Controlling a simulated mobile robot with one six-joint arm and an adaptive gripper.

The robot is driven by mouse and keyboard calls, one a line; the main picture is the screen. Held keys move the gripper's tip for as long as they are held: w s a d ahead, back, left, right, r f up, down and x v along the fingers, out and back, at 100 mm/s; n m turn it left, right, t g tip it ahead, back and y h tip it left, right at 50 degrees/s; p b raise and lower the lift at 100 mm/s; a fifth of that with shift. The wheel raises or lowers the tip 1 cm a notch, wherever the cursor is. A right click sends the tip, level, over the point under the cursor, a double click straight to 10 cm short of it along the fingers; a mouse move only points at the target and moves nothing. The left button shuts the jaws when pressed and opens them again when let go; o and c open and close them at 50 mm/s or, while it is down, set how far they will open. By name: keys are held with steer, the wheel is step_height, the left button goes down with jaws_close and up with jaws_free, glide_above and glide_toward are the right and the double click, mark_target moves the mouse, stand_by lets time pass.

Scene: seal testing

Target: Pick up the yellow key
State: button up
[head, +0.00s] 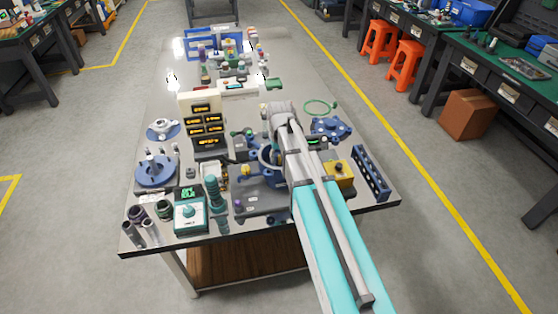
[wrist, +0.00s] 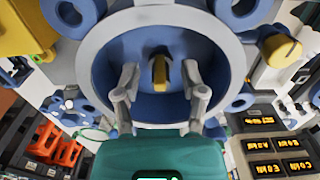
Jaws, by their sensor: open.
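The yellow key (wrist: 161,72) shows in the wrist view, upright in the middle of a round blue recess with a grey rim (wrist: 91,62). One side of it looks dark. My gripper (wrist: 160,78) is open, with one finger on each side of the key and a visible gap on both sides. I cannot tell how deep the fingertips reach relative to it. In the head view, a blue ring-shaped part (head: 266,158) shows just left of my arm. The key and my fingers cannot be made out there.
The steel table (head: 165,95) is crowded around my arm. A yellow box (head: 340,173) and a dark blue rack (head: 371,173) stand to the right. A cream display tower (head: 199,104) and a teal-topped device (head: 190,214) stand to the left.

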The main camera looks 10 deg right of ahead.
jaws_close()
steer(key=shift+r, duration=0.1)
stand_by(0.4)
step_height(320, 180, up, 3)
steer(key=p, duration=0.2)
steer(key=shift+f+p, duration=0.2)
steer(key=shift+p, duration=0.2)
steer(key=s+r+p, duration=0.1)
steer(key=r+p, duration=0.1)
steer(key=s+r+p, duration=0.4)
steer(key=shift+r+p, duration=0.3)
steer(key=s+r+p, duration=0.3)
steer(key=s, duration=0.6)
steer(key=shift+a+r+p, duration=0.15)
steer(key=shift+r+p, duration=0.15)
steer(key=shift+p, duration=0.05)
